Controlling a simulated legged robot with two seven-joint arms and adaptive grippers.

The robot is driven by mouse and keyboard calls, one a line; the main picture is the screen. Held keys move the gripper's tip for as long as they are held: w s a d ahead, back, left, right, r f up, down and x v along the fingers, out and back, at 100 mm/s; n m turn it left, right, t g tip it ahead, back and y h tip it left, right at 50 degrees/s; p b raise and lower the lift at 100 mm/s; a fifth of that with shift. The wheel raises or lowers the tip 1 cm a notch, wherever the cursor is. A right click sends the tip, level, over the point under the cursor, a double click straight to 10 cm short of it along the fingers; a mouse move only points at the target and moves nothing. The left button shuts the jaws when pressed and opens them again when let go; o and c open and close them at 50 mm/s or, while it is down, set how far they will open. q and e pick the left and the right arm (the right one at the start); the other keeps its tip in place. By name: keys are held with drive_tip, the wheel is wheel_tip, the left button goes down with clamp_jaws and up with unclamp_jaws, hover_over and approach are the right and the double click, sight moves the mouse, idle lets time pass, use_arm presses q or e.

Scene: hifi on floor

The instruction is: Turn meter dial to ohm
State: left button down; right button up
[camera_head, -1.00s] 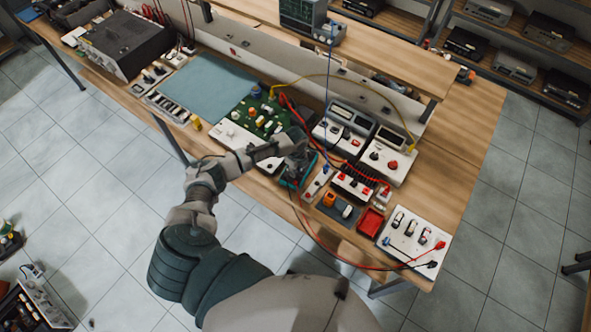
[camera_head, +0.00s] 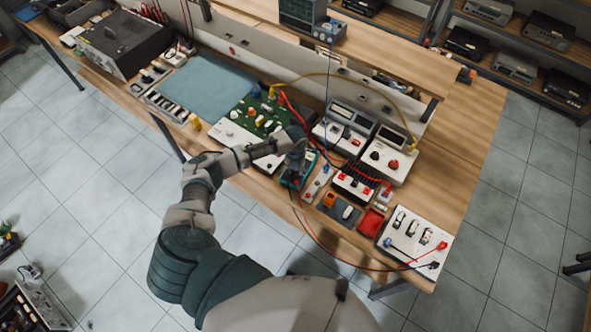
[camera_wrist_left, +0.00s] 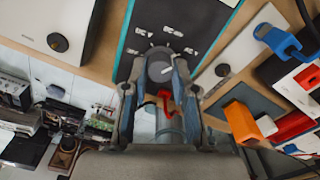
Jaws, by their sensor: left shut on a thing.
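The meter (camera_head: 307,176) has a dark face in a teal case and lies near the front edge of the bench. In the left wrist view, its face (camera_wrist_left: 172,17) carries white markings above a round grey dial (camera_wrist_left: 159,67). My left gripper (camera_head: 297,160) is over the meter and hides much of it. In the left wrist view, the two fingers (camera_wrist_left: 160,76) are shut on the dial, one on each side. The dial's pointer and selected setting cannot be read clearly. My right gripper is not in view.
A green circuit board (camera_head: 262,116) lies left of the meter. White instrument boxes (camera_head: 387,158) stand behind and right. Red and black leads (camera_head: 345,258) loop over the front edge. An orange block (camera_head: 329,200) and a red tray (camera_head: 371,222) are to the right.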

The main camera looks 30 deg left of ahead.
use_arm(q)
drive_tip(key=m+b, duration=0.1)
drive_tip(key=m, duration=0.3)
drive_tip(key=shift+w+d+m, duration=0.1)
drive_tip(key=shift+m, duration=0.2)
drive_tip(key=shift+m+b, duration=0.4)
drive_tip(key=shift+m, duration=0.6)
drive_tip(key=m+b, duration=0.1)
drive_tip(key=b, duration=0.1)
drive_tip(key=m+b, duration=0.1)
drive_tip(key=b, duration=0.2)
drive_tip(key=m+b, duration=0.2)
drive_tip(key=b, duration=0.1)
drive_tip(key=shift+f, duration=0.25)
drive_tip(key=shift+r+b, duration=0.2)
drive_tip(key=shift+b, duration=0.6)
drive_tip(key=c, duration=0.9)
unclamp_jaws()
drive_tip(key=shift+r, duration=0.1)
wheel_tip(320, 180, up, 12)
drive_tip(key=shift+f, duration=0.1)
